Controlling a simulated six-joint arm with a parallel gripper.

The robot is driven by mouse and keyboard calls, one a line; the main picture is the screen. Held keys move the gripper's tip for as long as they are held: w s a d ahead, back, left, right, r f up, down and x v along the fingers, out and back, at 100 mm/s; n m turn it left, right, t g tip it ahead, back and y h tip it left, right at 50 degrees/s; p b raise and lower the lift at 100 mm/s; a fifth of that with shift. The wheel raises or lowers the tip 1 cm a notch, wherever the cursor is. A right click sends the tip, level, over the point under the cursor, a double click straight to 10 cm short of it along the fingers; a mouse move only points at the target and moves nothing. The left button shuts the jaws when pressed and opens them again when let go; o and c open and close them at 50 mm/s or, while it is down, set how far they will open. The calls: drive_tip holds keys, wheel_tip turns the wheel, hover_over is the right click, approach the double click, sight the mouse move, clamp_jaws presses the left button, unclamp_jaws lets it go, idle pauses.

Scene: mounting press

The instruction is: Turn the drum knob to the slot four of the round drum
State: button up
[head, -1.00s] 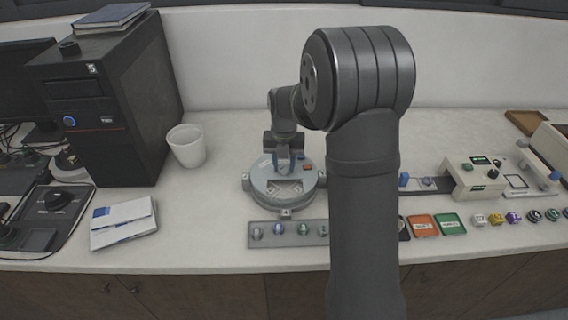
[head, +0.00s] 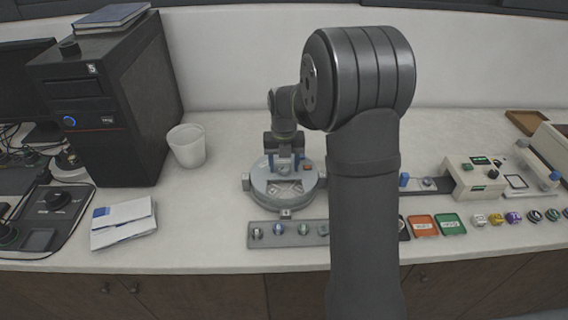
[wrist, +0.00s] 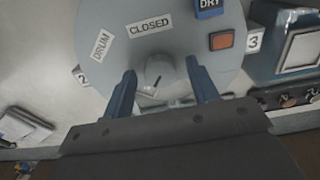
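The round drum (head: 258,184) is a grey disc-shaped unit on the counter, and its top fills the upper wrist view (wrist: 185,18). The drum knob (wrist: 159,70) is a small grey round knob with a dark pointer line at its lower edge. Labels DRUM (wrist: 100,45) and CLOSED (wrist: 151,29) are on the drum's top. Number tags 2 (wrist: 82,77) and 3 (wrist: 254,41) are at its rim; no tag 4 is readable. My gripper (head: 284,163) is over the drum with its blue fingers apart (wrist: 161,78), one each side of the knob, with visible gaps.
A tray with several small capped pieces (head: 270,240) lies in front of the drum. An orange square (wrist: 221,40) and a DRY label (wrist: 209,8) are on its top. A white cup (head: 187,146) stands to the left. Orange (head: 423,225) and green (head: 449,224) trays lie to the right.

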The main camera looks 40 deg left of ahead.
sight(284, 167)
wheel_tip(284, 167, up, 17)
drive_tip(key=shift+r, duration=0.2)
idle(0.5)
